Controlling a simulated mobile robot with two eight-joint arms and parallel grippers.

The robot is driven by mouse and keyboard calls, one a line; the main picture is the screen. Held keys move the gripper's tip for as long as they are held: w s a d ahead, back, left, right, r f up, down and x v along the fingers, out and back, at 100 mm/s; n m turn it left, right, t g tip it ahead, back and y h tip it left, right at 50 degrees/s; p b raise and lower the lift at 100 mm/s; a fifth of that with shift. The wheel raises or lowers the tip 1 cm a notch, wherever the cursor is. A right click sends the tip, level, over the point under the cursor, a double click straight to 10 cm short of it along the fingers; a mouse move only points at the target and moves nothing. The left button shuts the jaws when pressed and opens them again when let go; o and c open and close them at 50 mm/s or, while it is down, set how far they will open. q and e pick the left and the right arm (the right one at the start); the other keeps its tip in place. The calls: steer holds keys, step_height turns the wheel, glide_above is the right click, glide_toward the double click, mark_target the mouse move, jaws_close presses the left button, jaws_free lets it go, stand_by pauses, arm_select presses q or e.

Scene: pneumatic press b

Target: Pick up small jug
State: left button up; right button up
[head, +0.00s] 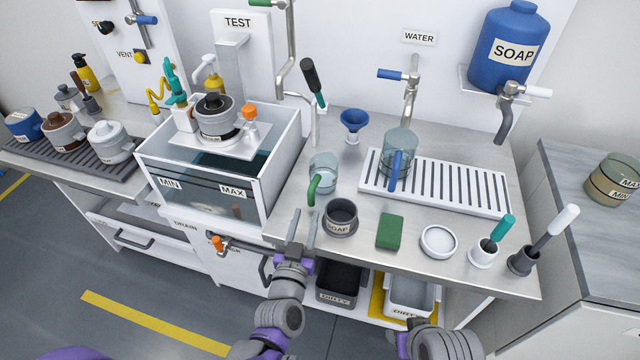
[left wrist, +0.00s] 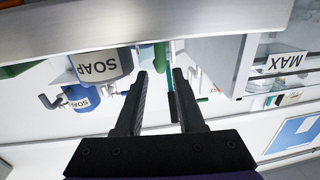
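The small jug (head: 323,170) is clear glass with a green handle (head: 314,190) at its front left. It stands upright on the steel counter, right of the sink. A larger clear jug (head: 398,145) with a blue handle stands on the drain rack behind it. My left gripper (head: 302,228) is open and empty at the counter's front edge, in front of the small jug and apart from it. In the left wrist view its two fingers (left wrist: 157,72) are spread, with a green piece, apparently the jug's handle (left wrist: 160,56), beyond them. My right gripper is out of view.
A grey soap pot (head: 341,218) stands close right of my left gripper. A green sponge (head: 390,232), a white dish (head: 438,242) and brushes in holders stand farther right. The sink wall (head: 262,190) is at left. A blue funnel (head: 353,122) is behind the jug.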

mark_target(310, 199)
arm_select(q)
steer(key=x, duration=0.7)
steer(key=shift+w+f, duration=0.1)
steer(key=shift+w, duration=0.35)
steer(key=shift+c, duration=0.3)
jaws_close()
stand_by(0.6)
